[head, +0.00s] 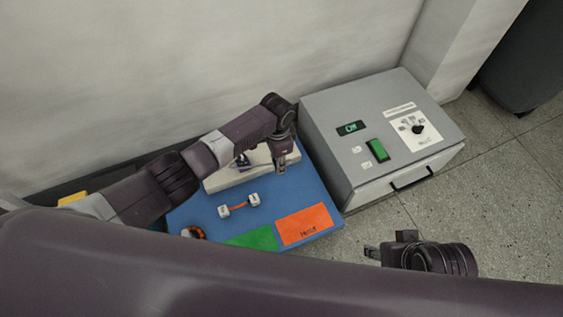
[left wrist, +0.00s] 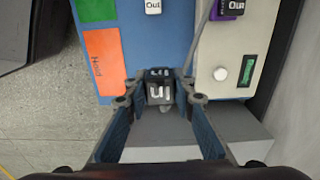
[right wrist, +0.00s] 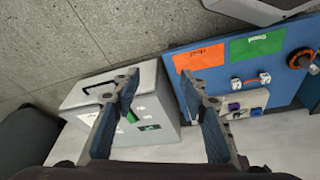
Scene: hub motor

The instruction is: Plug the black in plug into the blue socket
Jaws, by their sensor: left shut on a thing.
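The black In plug (left wrist: 160,92) is between the fingertips of my left gripper (left wrist: 158,90) in the left wrist view; its white label appears upside down. In the head view my left gripper (head: 281,167) is over the right end of the cream panel (head: 225,179), and the plug is hard to make out there. I cannot clearly pick out the blue socket; whether the plug touches it cannot be told. A purple socket with a black Out plug (left wrist: 235,6) is on the panel. My right gripper (right wrist: 166,90) is open and empty, away from the board.
The blue board (head: 190,212) carries orange (head: 305,225) and green (head: 255,238) patches, and white connectors joined by an orange cable (head: 239,206). A grey box (head: 340,105) with a green switch (head: 377,150) stands close on the right. A wall rises behind.

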